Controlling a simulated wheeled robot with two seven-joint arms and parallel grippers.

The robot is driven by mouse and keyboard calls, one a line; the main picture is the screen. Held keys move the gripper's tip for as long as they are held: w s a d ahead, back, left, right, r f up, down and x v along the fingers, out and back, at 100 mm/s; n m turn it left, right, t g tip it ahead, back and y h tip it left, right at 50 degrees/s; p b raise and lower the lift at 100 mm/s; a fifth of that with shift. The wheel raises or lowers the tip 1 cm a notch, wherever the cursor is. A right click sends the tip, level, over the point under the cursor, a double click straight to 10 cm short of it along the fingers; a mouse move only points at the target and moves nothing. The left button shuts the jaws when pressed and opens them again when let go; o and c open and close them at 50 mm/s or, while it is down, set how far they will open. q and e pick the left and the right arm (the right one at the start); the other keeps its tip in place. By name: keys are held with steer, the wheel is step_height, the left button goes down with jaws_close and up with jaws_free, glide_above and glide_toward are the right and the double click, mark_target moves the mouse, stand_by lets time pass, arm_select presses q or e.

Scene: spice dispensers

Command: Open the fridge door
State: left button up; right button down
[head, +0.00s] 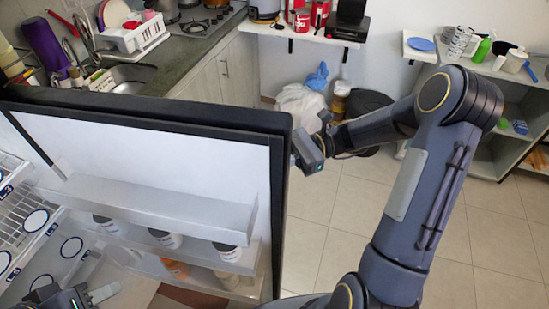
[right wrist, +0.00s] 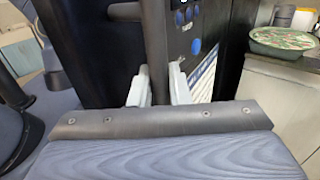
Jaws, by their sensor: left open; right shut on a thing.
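The fridge door (head: 190,155) stands open in the head view, its white inner side facing me and its dark top edge running across the left half. My right gripper (right wrist: 160,88) is shut on the dark vertical door handle (right wrist: 155,45), one pale finger on each side. In the head view my right gripper's body shows beside the door's right edge, with its fingertips hidden behind it. My left gripper (head: 98,294) is open at the bottom left, inside the door and near the fridge shelves (head: 38,232); only part of it shows.
The door's shelves (head: 150,205) hold several jars and bottles. Behind the door are a counter (head: 180,60) with a sink and dish rack. Bags and a dark bin (head: 368,105) stand by the back wall. Tiled floor (head: 330,225) is clear right of the door.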

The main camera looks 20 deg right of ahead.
stand_by(0.3)
steer(key=c, duration=1.4)
jaws_free()
steer(key=shift+a, duration=0.1)
steer(key=shift+c, duration=0.2)
steer(key=d+b, duration=0.2)
steer(key=d, duration=0.6)
steer(key=shift+a, duration=0.1)
